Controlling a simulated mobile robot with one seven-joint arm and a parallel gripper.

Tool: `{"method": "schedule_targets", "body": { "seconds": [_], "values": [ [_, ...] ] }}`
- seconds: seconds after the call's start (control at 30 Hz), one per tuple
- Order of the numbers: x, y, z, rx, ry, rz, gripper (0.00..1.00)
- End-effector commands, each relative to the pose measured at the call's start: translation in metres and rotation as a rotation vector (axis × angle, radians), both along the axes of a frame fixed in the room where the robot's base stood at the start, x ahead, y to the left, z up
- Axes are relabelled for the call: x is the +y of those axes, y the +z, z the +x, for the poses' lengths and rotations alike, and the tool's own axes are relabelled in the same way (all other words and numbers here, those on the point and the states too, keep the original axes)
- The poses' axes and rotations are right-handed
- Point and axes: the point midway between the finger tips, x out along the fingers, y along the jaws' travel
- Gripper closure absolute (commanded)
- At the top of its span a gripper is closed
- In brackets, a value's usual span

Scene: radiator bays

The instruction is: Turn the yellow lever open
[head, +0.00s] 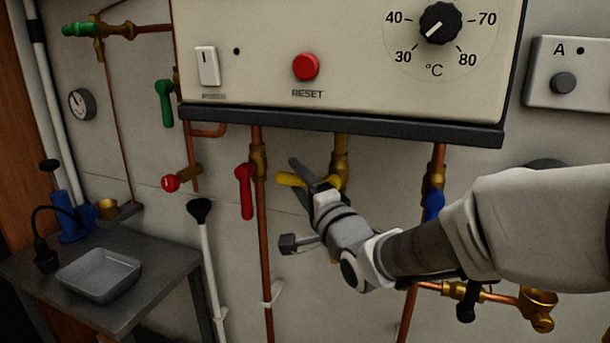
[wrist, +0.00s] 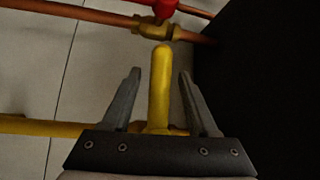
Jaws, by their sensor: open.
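The yellow lever (head: 287,179) sits under the boiler and points left, roughly level, across its upright pipe (head: 340,160). In the wrist view the yellow lever (wrist: 159,85) lies between the two fingers of my gripper (wrist: 159,78), with a gap on each side. Its tip reaches past the fingertips. In the head view my gripper (head: 303,177) is at the lever, and its fingers hide part of it.
A red lever (head: 245,190) hangs on the copper pipe to the left; it also shows at the top of the wrist view (wrist: 165,8). A blue lever (head: 433,205) is to the right, close to my arm. The boiler's dark lower edge (head: 230,116) is just above.

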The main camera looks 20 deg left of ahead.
Motion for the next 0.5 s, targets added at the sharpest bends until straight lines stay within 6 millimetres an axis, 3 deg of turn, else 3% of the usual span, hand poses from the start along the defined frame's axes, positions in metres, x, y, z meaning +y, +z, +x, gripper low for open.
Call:
{"method": "schedule_targets", "body": {
  "seconds": [0.43, 0.5],
  "values": [
    [-0.0011, 0.0004, -0.0006, 0.000, 0.001, 0.000, 0.41],
    [-0.0010, 0.0004, -0.0005, 0.000, 0.001, 0.000, 0.49]
  ]
}}
